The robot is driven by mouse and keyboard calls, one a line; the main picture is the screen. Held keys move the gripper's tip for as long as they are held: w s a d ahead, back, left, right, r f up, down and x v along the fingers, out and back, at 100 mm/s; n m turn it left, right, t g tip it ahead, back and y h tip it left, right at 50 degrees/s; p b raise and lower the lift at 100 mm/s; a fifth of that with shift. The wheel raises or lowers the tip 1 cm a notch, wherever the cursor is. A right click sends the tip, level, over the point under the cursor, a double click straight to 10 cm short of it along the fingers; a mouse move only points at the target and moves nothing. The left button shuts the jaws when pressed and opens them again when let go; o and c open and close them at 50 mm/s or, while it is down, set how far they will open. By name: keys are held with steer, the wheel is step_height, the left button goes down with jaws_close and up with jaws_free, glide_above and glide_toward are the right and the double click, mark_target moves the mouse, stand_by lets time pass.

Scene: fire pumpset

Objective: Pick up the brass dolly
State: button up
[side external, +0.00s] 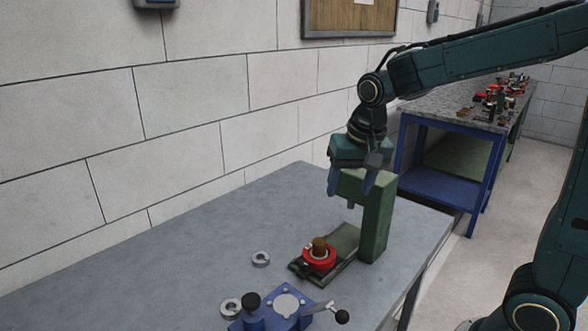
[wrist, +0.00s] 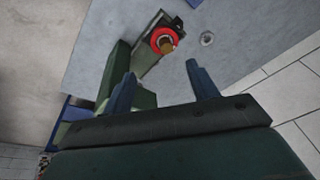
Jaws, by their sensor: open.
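The brass dolly (side external: 319,244) is a small brown-gold piece standing up from the middle of a red ring (side external: 320,261). The ring sits on the dark green base of a press-like stand (side external: 376,220). In the wrist view the dolly (wrist: 168,47) shows beyond my fingertips, against the red ring (wrist: 158,38). My gripper (side external: 350,192) is open and empty, above the dolly and slightly to its right in the side view, close to the top of the green stand. In the wrist view my gripper (wrist: 160,71) has its fingers wide apart. The dolly's lower part is hidden in the ring.
The green stand's upright (wrist: 112,80) shows close to one finger in the wrist view. A grey ring (side external: 260,258) lies left of the base. A blue fixture (side external: 286,306) with black knobs and another grey ring (side external: 231,308) are at the front. The table's left part is clear.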

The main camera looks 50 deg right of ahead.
mark_target(320, 241)
steer(key=w+d+f+m+g, duration=0.1)
steer(key=w+f+m, duration=0.3)
steer(key=w+f, duration=0.4)
steer(key=shift+w+d+f+g, duration=0.35)
steer(key=shift+d+f, duration=0.2)
steer(key=shift+d, duration=0.2)
steer(key=shift+w+d+f, duration=0.1)
steer(key=shift+d+f, duration=0.05)
steer(key=shift+f, duration=1.25)
steer(key=shift+w+d+f, duration=0.1)
steer(key=shift+w+f, duration=0.05)
steer(key=shift+f, duration=1.3)
steer(key=shift+w+d+f, duration=0.1)
steer(key=shift+d+f, duration=0.05)
steer(key=shift+f, duration=1.25)
steer(key=shift+f, duration=0.1)
steer(key=shift+w+d+f, duration=0.1)
steer(key=shift+d+f, duration=0.05)
steer(key=shift+f, duration=1.1)
steer(key=shift+w+d+f, duration=0.1)
steer(key=shift+d+f, duration=0.05)
steer(key=shift+f, duration=1.1)
jaws_close()
